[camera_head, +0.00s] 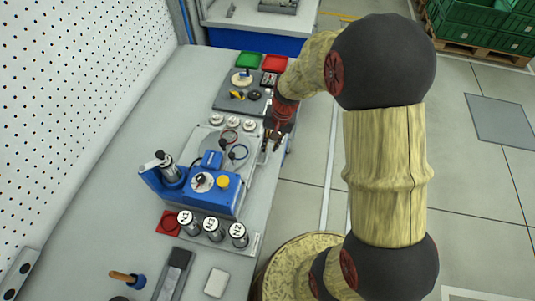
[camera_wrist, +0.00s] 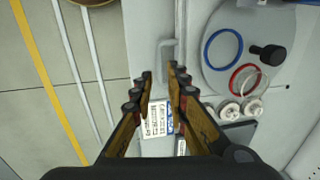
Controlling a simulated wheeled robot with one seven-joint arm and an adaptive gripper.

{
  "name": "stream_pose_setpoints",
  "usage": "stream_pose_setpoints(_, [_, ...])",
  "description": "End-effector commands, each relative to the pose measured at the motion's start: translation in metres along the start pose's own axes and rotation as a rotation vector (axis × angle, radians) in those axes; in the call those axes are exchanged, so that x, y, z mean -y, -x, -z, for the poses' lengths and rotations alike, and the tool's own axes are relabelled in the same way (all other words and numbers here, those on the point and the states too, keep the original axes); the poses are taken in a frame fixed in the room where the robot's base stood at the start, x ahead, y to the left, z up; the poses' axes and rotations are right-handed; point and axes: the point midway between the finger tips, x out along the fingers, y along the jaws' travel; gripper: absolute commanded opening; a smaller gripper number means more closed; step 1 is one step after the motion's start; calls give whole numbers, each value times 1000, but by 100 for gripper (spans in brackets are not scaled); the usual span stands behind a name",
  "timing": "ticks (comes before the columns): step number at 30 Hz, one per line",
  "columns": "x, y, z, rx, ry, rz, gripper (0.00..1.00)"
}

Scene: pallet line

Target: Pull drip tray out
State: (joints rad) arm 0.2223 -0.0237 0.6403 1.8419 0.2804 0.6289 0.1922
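My gripper (camera_head: 276,138) hangs over the right edge of the bench, beside the grey plate of the blue machine. In the wrist view my gripper (camera_wrist: 162,72) is open, its two dark fingers apart with nothing held between them. A pale grey U-shaped handle (camera_wrist: 168,42) lies just ahead of and partly between the fingertips; I cannot tell whether either finger touches it. The handle looks like the drip tray's, but the tray's body cannot be made out. In the head view my gripper and arm cover that area.
The blue machine (camera_head: 200,190) stands on the bench, with several labelled cylinders (camera_head: 213,230) in front. Blue (camera_wrist: 222,48) and red (camera_wrist: 242,78) rings lie right of the fingers. Green (camera_head: 249,61) and red (camera_head: 275,63) trays are at the back. Floor right of the bench is open.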

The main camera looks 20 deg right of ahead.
Motion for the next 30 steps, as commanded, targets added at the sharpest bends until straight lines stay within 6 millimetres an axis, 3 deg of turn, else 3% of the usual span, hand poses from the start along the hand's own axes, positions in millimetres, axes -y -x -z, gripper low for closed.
stream_pose_setpoints(6, [0, -36, -1, 3, 3, -1, 16])
stream_pose_setpoints(12, [0, -60, -1, 2, 3, -1, 16])
stream_pose_setpoints(24, [0, -66, 0, 0, 3, 0, 16])
stream_pose_setpoints(30, [0, -66, 0, 0, 3, -1, 4])
